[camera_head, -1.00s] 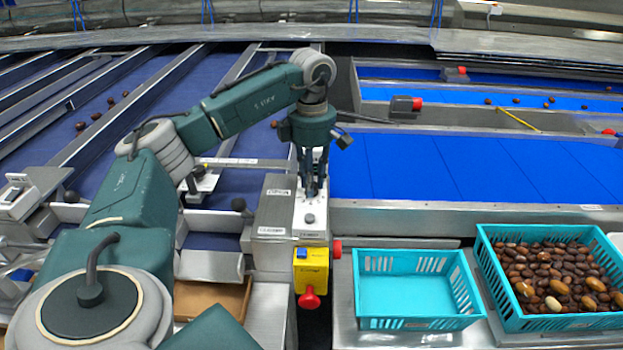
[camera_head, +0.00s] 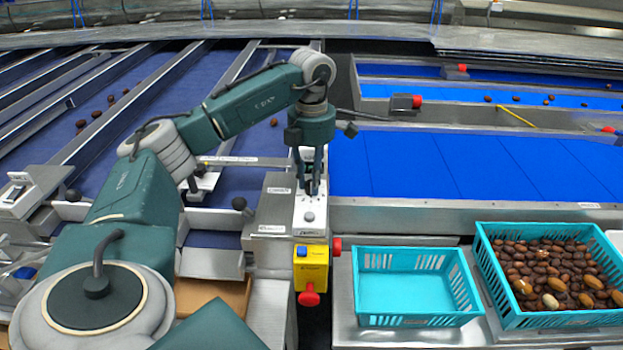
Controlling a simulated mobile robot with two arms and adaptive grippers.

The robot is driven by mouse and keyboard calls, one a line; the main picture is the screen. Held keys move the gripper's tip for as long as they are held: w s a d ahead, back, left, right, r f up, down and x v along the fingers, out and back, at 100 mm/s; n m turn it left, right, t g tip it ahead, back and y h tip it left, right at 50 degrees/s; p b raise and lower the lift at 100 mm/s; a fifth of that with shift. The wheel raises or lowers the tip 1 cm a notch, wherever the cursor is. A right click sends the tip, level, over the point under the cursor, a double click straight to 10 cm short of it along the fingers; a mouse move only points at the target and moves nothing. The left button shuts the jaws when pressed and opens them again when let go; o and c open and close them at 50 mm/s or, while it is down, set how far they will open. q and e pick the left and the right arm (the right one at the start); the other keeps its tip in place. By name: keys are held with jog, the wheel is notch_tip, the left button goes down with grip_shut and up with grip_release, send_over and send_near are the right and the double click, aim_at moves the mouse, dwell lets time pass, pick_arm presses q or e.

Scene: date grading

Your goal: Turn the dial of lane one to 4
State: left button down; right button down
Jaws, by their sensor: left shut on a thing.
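My left gripper (camera_head: 312,188) points straight down over a white dial plate (camera_head: 310,221) on a grey metal control box (camera_head: 272,212) between the lanes. Its fingers are shut on a dark dial knob (camera_head: 311,187), which they largely hide. The number the dial points to cannot be read. A round silver button (camera_head: 309,216) sits on the same plate, just in front of the fingers. My right gripper is not in view.
A yellow box with a red stop button (camera_head: 311,268) hangs below the control box. An empty turquoise crate (camera_head: 364,322) and a turquoise crate of dates (camera_head: 497,290) stand at the right. Blue belts (camera_head: 430,165) run behind; a black ball-topped lever (camera_head: 239,203) stands left.

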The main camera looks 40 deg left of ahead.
pick_arm(q)
jog(key=shift+r, duration=0.1)
jog(key=c, duration=1.5)
grip_release()
notch_tip(320, 180, up, 12)
